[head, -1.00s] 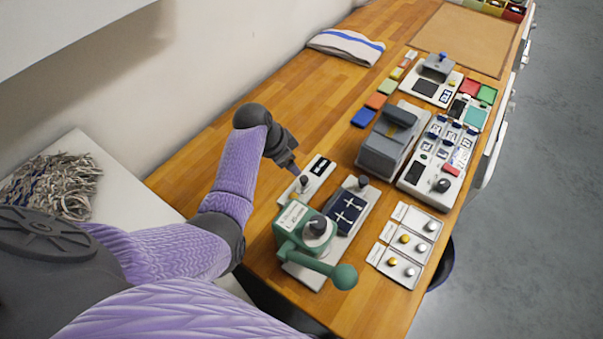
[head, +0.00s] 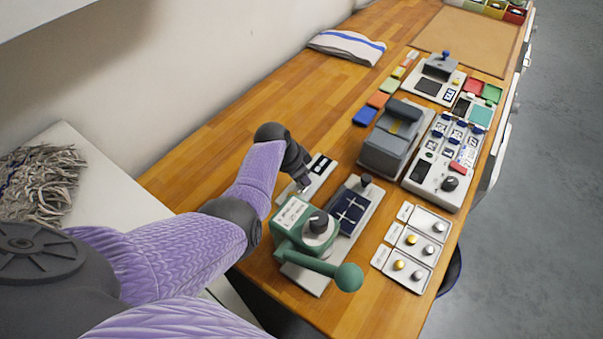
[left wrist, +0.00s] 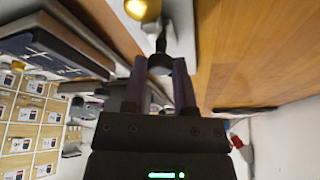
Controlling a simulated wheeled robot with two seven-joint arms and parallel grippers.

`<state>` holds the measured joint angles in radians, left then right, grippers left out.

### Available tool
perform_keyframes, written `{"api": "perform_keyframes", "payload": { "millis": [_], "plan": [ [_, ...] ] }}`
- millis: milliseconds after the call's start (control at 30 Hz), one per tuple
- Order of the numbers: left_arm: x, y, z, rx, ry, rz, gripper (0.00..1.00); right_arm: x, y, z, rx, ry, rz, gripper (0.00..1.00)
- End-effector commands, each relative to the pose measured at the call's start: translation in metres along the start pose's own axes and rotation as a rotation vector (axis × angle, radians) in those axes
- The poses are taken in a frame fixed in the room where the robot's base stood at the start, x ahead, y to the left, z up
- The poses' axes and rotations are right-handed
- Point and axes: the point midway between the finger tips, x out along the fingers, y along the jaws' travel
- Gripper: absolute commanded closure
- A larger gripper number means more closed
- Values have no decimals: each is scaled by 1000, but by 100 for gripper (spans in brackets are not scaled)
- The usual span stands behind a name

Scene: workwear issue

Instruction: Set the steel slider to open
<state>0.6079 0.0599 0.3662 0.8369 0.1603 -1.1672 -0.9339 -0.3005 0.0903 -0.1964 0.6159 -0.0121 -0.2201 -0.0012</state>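The slider unit is a small pale plate (head: 322,168) with a black-and-white window at its far end, left of the dark blue panel in the head view. My left gripper (head: 303,185) is over its near end and hides the knob there. In the left wrist view, a dark knob (left wrist: 160,62) on a stem stands at the tips of my left gripper (left wrist: 161,70). The two fingers are apart, one on each side of it; contact is not clear. My right gripper is out of view.
A green lever device (head: 305,225) with a ball-ended handle (head: 348,277) stands close in front. A dark blue panel (head: 350,210) is just right. A grey press (head: 395,145) and a plate of round knobs (head: 418,245) lie further right. Bare wood (head: 220,160) is free behind.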

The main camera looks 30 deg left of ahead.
Motion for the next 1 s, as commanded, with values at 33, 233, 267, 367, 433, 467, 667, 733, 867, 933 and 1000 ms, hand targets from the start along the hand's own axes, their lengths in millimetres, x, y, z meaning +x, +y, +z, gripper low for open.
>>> {"api": "perform_keyframes", "payload": {
  "millis": [33, 233, 267, 367, 433, 467, 667, 733, 867, 933, 1000],
  "plan": [
    [0, 0, 0, 0, 0, 0, 77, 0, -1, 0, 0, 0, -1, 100],
    [0, 0, 0, 0, 0, 0, 100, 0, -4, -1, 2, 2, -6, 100],
    [0, 0, 0, 0, 0, 0, 100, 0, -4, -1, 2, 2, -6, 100],
    [0, 0, 0, 0, 0, 0, 100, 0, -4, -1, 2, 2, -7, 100],
    [0, 0, 0, 0, 0, 0, 100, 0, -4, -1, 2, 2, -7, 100],
    [0, 0, 0, 0, -1, 0, 100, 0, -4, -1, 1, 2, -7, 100],
    [0, 0, 0, 0, -1, 0, 100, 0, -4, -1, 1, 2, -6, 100],
    [0, 0, 0, 0, -1, 0, 100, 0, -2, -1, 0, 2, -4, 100],
    [0, 0, 0, 0, -1, 0, 100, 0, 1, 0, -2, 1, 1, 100],
    [0, 0, 0, 0, -1, 0, 100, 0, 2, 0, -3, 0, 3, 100],
    [0, 0, 0, 0, -1, 0, 100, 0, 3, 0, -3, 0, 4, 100]
  ]
}}
